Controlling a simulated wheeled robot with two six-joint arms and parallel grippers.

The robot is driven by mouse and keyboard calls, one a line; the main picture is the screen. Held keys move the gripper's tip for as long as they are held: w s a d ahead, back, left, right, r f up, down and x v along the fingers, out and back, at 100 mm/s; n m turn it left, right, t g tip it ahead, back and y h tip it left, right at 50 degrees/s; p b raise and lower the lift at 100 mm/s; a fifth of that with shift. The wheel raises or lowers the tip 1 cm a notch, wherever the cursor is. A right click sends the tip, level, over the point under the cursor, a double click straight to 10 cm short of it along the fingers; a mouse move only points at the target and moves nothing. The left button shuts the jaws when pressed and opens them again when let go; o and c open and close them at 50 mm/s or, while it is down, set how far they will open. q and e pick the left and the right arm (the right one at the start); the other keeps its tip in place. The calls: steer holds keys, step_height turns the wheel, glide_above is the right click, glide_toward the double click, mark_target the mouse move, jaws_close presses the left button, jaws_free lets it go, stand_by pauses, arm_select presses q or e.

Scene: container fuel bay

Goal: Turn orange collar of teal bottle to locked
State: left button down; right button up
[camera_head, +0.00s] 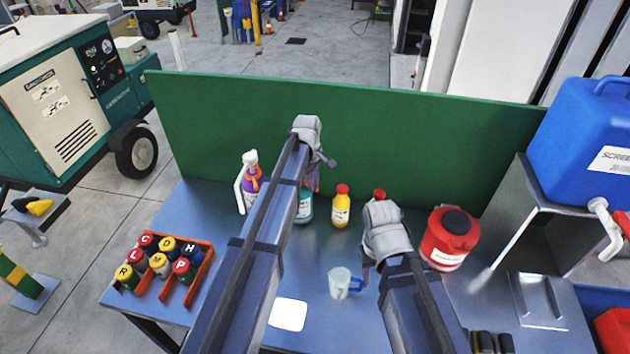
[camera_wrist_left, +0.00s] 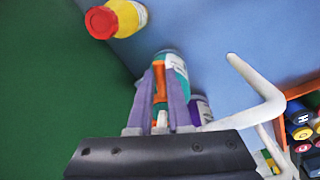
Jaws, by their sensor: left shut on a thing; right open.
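The teal bottle (camera_head: 305,208) stands on the bench near the green back panel, partly hidden by my left arm. In the left wrist view, the teal bottle (camera_wrist_left: 175,66) shows with its white label and orange collar (camera_wrist_left: 160,88). My left gripper (camera_head: 314,184) is at the bottle's top. In the left wrist view, its fingers (camera_wrist_left: 160,95) are shut on the orange collar, one on each side. The collar's lock marking cannot be read. My right gripper (camera_head: 368,262) is open above the bench, close to a clear cup with a blue handle (camera_head: 341,284).
A purple spray bottle (camera_head: 250,186) stands left of the teal bottle, its white nozzle close to it. A yellow bottle (camera_head: 341,211) stands on the right.

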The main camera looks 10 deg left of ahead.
arm_select(q)
steer(key=shift+s+a+m, duration=0.35)
steer(key=shift+s+m, duration=0.05)
steer(key=shift+m, duration=0.55)
steer(key=shift+s+a+m, duration=0.3)
steer(key=shift+s+m, duration=0.1)
steer(key=shift+m, duration=0.55)
steer(key=c, duration=0.8)
jaws_free()
steer(key=shift+c, duration=0.2)
